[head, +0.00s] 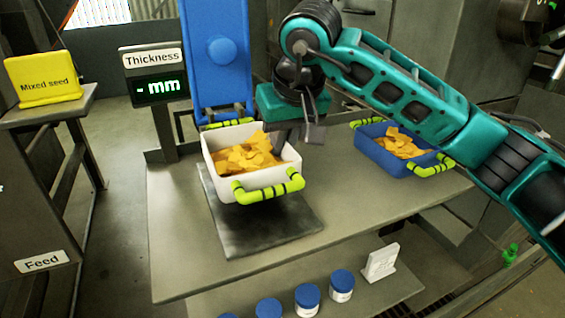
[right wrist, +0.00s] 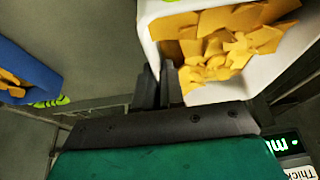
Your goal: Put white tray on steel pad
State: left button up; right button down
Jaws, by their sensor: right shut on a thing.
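The white tray (head: 225,192) holds yellow-orange chips and has lime-green handles. It is above or on the dark steel pad (head: 258,233); whether its base touches the pad cannot be told. My right gripper (head: 303,140) is shut on the tray's right wall, and its fingers also show at the wall of the white tray (right wrist: 190,96) in the right wrist view, where the gripper (right wrist: 160,85) is at the centre. My left gripper is not in view.
A blue tray (head: 372,150) of chips sits to the right on the table (head: 180,270). A thickness display (head: 155,85) and a blue machine (head: 215,60) stand behind. Blue-lidded jars (head: 341,285) and a white card (head: 381,262) are on the lower shelf.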

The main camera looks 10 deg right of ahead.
aim_at(283, 159)
notch_tip(283, 159, down, 4)
jog(key=shift+f, duration=0.1)
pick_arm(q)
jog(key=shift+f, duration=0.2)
pick_arm(e)
jog(key=shift+f+b, duration=0.1)
jog(key=shift+b, duration=0.25)
jog(key=c, duration=1.2)
grip_release()
jog(key=shift+c, duration=0.2)
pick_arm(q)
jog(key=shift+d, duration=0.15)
pick_arm(e)
jog(key=shift+r, duration=0.4)
pick_arm(q)
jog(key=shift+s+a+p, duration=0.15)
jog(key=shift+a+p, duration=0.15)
jog(key=shift+p, duration=0.3)
pick_arm(e)
jog(key=v, duration=1.1)
jog(key=shift+s+r, duration=0.25)
jog(key=shift+r, duration=0.05)
